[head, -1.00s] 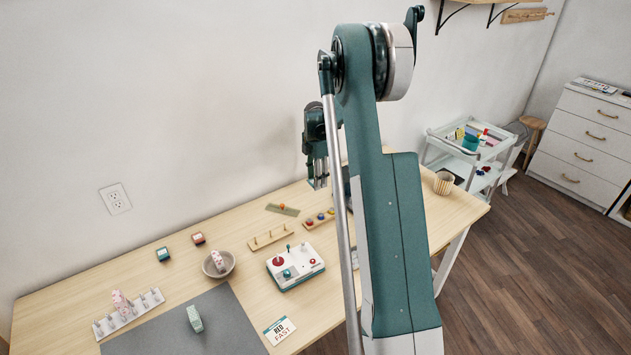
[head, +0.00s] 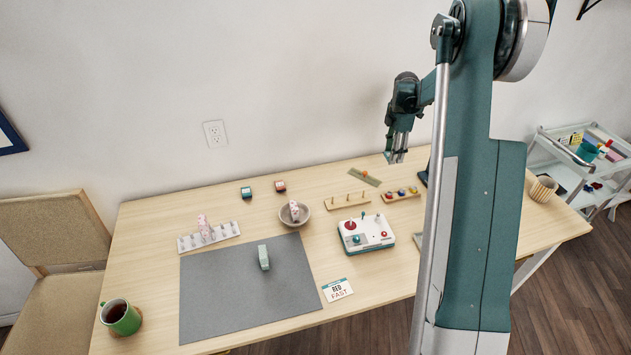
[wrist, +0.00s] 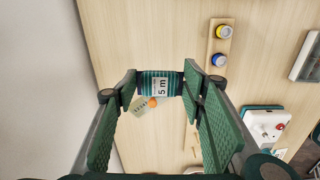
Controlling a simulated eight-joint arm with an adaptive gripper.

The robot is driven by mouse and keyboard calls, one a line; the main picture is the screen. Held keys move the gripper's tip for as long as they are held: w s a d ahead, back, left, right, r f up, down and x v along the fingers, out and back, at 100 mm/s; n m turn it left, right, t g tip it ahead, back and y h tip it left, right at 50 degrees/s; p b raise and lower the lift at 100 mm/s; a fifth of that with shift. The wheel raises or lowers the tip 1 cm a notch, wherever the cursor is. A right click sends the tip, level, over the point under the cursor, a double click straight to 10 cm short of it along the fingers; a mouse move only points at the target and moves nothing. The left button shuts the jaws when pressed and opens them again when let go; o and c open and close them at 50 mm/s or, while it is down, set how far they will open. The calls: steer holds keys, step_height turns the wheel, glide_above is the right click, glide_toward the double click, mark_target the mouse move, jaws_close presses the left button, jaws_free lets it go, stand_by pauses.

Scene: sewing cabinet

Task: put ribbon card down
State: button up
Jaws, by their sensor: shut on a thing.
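My gripper (head: 396,157) hangs above the back right part of the table (head: 410,278), near the wall. In the wrist view its two green fingers are shut on the ribbon card (wrist: 160,84), a small teal striped piece with a white "5 m" label. The card sits between the fingertips, and the table surface lies beyond it. In the head view I cannot make out the card at the fingertips.
A thin olive strip with an orange piece (head: 365,174), an empty peg rack (head: 347,202) and a spool rack (head: 401,194) lie below. A white box with knobs (head: 366,232) stands in front. A grey mat (head: 215,290) lies left; bare wood surrounds the racks.

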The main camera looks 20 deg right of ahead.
steer(key=w+a, duration=0.2)
steer(key=a, duration=0.6)
steer(key=w+a, duration=0.3)
steer(key=a, duration=0.5)
steer(key=b, duration=0.1)
glide_above(314, 181)
steer(key=shift+w+r+n, duration=0.1)
steer(key=shift+n, duration=0.2)
steer(key=shift+f+b, duration=0.65)
steer(key=shift+f, duration=2.5)
steer(key=shift+f+b, duration=0.35)
steer(key=shift+f, duration=1.5)
steer(key=shift+f, duration=0.2)
steer(key=o, duration=0.7)
